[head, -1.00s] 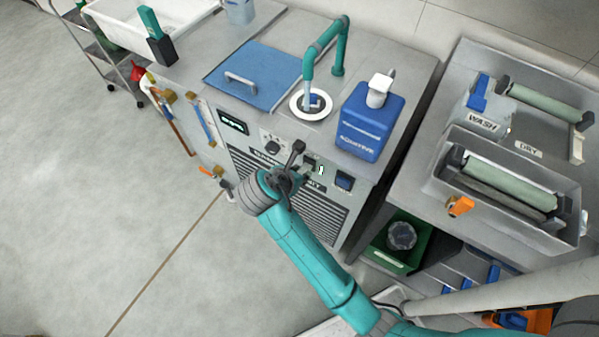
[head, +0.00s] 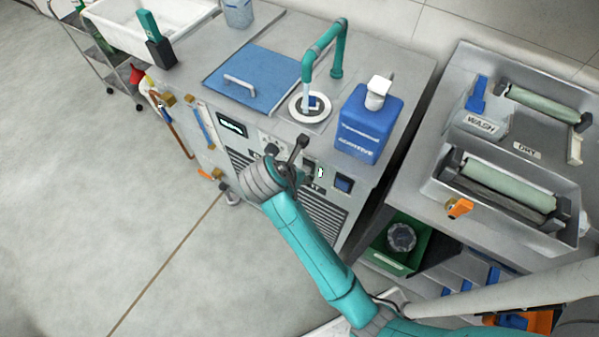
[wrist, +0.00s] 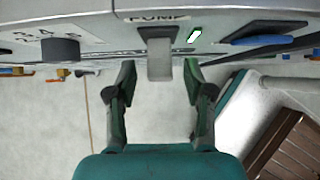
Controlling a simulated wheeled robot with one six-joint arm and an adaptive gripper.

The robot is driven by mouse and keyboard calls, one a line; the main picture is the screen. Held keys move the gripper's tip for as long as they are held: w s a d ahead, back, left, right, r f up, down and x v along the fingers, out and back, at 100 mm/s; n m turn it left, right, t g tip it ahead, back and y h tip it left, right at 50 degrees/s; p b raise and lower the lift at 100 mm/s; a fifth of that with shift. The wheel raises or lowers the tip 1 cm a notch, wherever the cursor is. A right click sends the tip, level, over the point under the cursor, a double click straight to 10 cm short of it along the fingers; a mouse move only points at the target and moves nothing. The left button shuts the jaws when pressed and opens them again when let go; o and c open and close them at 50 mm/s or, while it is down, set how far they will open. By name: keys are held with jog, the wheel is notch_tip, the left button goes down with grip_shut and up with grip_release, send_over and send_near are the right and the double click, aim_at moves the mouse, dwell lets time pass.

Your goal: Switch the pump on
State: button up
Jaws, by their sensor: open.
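The pump switch (wrist: 160,57) is a grey lever in a dark housing under the PUMP label on the unit's front panel. It shows in the wrist view at top centre; I cannot tell its on or off position. A small green-and-white indicator (wrist: 195,34) is right of it, and shows in the head view (head: 320,173) too. My gripper (wrist: 158,80) is open, its dark green fingers on either side of the lever; contact cannot be told. In the head view my gripper (head: 291,162) is at the panel and partly covers it.
A numbered dial (wrist: 60,48) is left of the switch and a blue handle (wrist: 265,40) is right. A blue additive bottle (head: 368,122) and teal spout (head: 338,52) stand on the unit's top. The wash and dry bench (head: 430,190) stands to the right. Floor at left is clear.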

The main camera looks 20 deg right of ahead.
jog(key=v, duration=0.7)
jog(key=shift+a+r, duration=0.1)
jog(key=shift+a, duration=0.05)
dwell(0.4)
